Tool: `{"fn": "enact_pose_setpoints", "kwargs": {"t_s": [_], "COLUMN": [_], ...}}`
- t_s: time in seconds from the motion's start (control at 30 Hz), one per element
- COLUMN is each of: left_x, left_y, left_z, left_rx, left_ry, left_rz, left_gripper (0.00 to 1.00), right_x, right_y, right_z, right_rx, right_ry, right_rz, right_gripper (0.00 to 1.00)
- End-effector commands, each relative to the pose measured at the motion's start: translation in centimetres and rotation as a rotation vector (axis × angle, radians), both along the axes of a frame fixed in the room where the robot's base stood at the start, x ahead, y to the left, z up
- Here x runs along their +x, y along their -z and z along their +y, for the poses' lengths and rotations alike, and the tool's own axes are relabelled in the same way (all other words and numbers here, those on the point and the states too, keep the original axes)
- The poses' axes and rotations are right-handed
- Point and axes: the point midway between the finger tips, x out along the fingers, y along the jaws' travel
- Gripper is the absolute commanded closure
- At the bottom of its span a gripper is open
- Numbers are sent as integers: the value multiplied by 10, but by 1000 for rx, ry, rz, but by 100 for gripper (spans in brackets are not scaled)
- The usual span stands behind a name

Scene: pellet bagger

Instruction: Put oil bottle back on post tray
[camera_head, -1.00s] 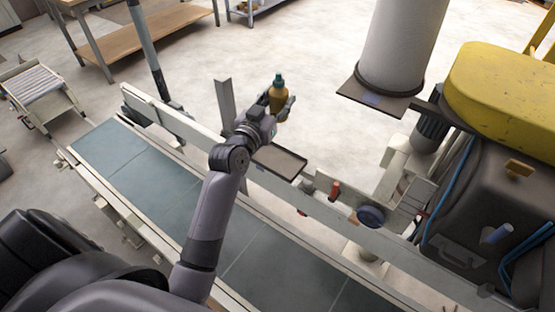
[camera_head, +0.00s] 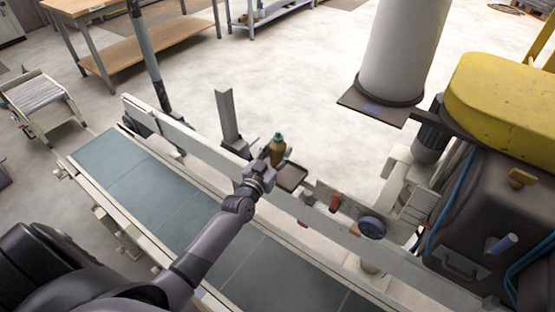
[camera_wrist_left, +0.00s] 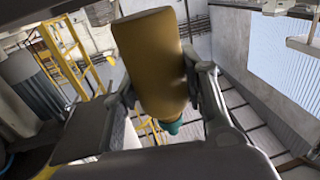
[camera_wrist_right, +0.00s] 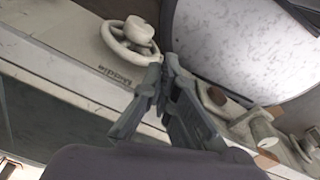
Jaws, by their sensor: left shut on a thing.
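The oil bottle (camera_head: 277,154), amber-brown with a teal cap, is held upright in the head view. My left gripper (camera_head: 274,158) is shut on its body. The left wrist view shows the bottle (camera_wrist_left: 152,65) between both fingers, with its teal cap (camera_wrist_left: 172,127) at the lower end of the picture. The small dark post tray (camera_head: 292,179) lies just right of and below the bottle in the head view, partly hidden by the gripper and bottle. I cannot tell whether the bottle touches it. My right gripper (camera_wrist_right: 163,75) looks shut and empty in the right wrist view.
A conveyor (camera_head: 185,200) with a pale side rail (camera_head: 190,137) runs below the left arm. A grey upright post (camera_head: 228,117) stands left of the bottle. A blue-black round knob (camera_head: 372,227) and a red fitting (camera_head: 335,202) are on the right. A handwheel (camera_wrist_right: 130,38) shows near the right gripper.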

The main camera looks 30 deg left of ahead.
Motion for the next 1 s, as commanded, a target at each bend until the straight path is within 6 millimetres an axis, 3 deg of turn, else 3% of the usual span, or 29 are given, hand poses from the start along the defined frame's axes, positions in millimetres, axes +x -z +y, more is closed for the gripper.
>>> {"fn": "enact_pose_setpoints", "kwargs": {"t_s": [0.2,0.63,0.67,0.93,1.0], "left_x": [0,0,0,0,0], "left_y": [30,37,36,36,36], "left_z": [1,0,0,0,0], "left_rx": [3,1,1,1,1], "left_ry": [1,0,0,0,0], "left_rz": [2,1,2,2,2], "left_gripper": [92,92,59,41,41], "right_x": [-1,-2,-2,-2,-2], "right_y": [6,10,9,9,9], "right_z": [4,4,4,2,1], "right_rx": [5,4,4,2,1], "right_ry": [0,-1,-1,-1,-1], "right_rz": [2,3,3,4,3], "right_gripper": [100,100,100,100,100]}}
